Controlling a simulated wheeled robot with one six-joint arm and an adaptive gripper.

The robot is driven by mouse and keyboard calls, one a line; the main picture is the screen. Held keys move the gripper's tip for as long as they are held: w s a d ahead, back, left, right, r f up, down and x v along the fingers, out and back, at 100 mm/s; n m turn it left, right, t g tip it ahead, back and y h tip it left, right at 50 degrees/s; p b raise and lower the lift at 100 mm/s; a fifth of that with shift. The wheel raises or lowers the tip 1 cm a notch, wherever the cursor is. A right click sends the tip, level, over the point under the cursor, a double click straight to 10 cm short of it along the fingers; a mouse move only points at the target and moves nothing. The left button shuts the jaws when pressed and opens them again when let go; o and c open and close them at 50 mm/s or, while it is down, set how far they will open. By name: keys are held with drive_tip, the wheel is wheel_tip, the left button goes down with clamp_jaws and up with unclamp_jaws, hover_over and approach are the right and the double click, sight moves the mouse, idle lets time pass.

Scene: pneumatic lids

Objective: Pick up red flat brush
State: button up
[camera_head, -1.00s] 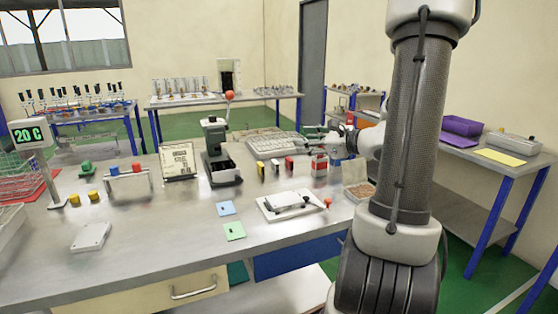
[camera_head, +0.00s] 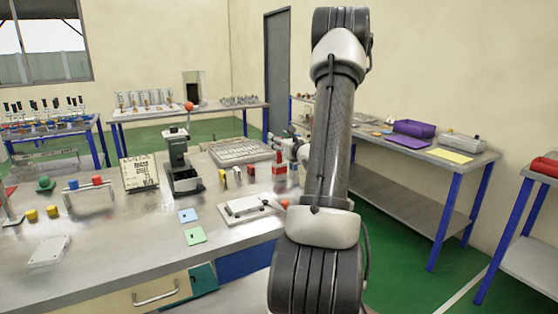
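I cannot pick out a red flat brush for certain in the head view. A red-and-white item (camera_head: 279,178) stands near the right end of the metal workbench (camera_head: 120,250), with a small red block (camera_head: 251,171) to its left. My gripper (camera_head: 274,140) shows small at the bench's far right, above and behind the red-and-white item. My arm hides part of this area. The fingers are too small to tell whether they are open or shut, and no held object can be made out.
A press with a red knob (camera_head: 180,165), a grey tray (camera_head: 240,151) and a white plate with a clamp (camera_head: 246,207) stand on the bench. A side table with a purple bin (camera_head: 414,128) is at the right. Green floor lies free between them.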

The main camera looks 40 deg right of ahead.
clamp_jaws()
drive_tip(key=shift+r, duration=0.1)
